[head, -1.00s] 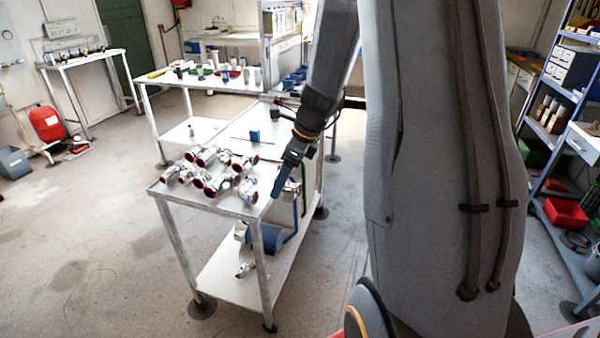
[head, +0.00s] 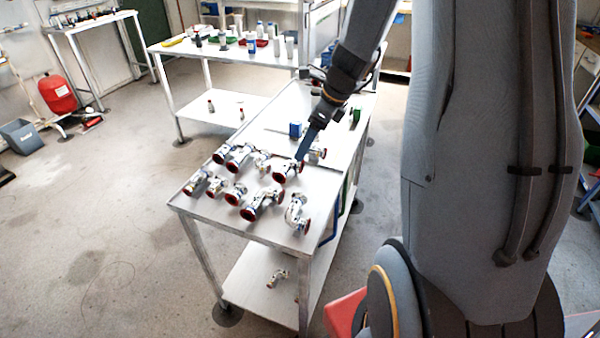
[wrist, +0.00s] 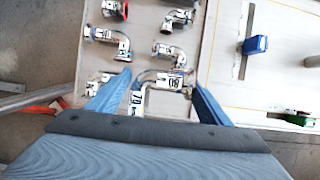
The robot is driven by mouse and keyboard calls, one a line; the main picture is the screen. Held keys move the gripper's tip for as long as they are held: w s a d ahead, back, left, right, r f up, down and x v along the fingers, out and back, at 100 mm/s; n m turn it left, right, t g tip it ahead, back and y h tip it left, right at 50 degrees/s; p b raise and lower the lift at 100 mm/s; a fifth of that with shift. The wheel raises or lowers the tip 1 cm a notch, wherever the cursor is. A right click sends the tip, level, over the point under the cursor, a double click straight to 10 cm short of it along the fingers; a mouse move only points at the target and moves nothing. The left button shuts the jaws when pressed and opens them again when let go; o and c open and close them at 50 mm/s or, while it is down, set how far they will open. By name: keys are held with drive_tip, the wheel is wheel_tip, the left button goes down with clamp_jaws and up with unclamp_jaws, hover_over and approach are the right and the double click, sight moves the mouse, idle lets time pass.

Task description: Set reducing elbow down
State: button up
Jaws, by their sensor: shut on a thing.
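My gripper (head: 303,156) is over the steel table (head: 327,200), among the fittings near its right side. In the wrist view, the blue fingers of my gripper (wrist: 160,82) are spread wide, shut on a silver reducing elbow (wrist: 168,80) with white number labels. The elbow lies across the space between the fingertips. In the head view the finger partly hides what it holds, and a red-ended fitting (head: 285,171) shows right beside the tip. Whether the held elbow touches the table top cannot be told.
Several similar silver fittings with red ends (head: 262,204) crowd the table's near half, close to my gripper. A blue block (head: 295,129) and a green object (head: 355,115) stand farther back. Bare table lies around the blue block. Another fitting (head: 278,277) lies on the lower shelf.

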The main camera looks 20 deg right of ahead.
drive_tip(key=f, duration=0.6)
drive_tip(key=w+f, duration=0.1)
drive_tip(key=f, duration=0.3)
drive_tip(key=shift+d+p, duration=0.1)
drive_tip(key=shift+p, duration=0.25)
drive_tip(key=shift+f+b, duration=0.45)
drive_tip(key=o, duration=1.3)
drive_tip(key=shift+r, duration=0.1)
